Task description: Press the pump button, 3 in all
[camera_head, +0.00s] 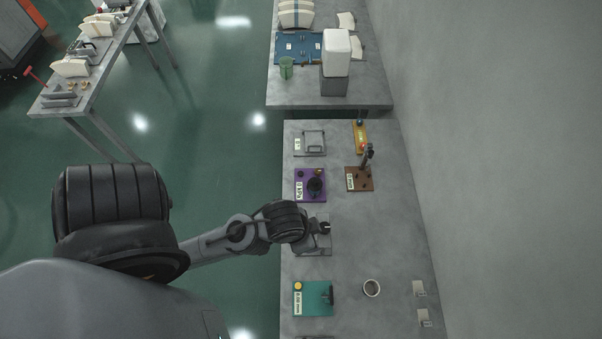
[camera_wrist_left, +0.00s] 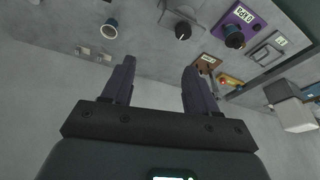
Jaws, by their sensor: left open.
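My left gripper (camera_wrist_left: 159,66) is open and empty in the left wrist view, its two fingers apart. In the head view my left arm reaches in from the left, and its black wrist covers part of a grey plate (camera_head: 318,246). A black knob (camera_wrist_left: 183,32) on a grey base shows beyond the fingers in the left wrist view, apart from them. A purple plate (camera_head: 299,190) with a black round knob (camera_head: 316,184) lies just behind it. I cannot tell which part is the pump button. My right gripper is not in view.
A brown plate (camera_head: 353,184) with an upright lever and a yellow strip (camera_head: 360,142) with a red part stand near the wall. A teal plate (camera_head: 314,292) and a cup (camera_head: 372,288) lie nearer the front. Bare table (camera_head: 352,247) shows right of the grey plate.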

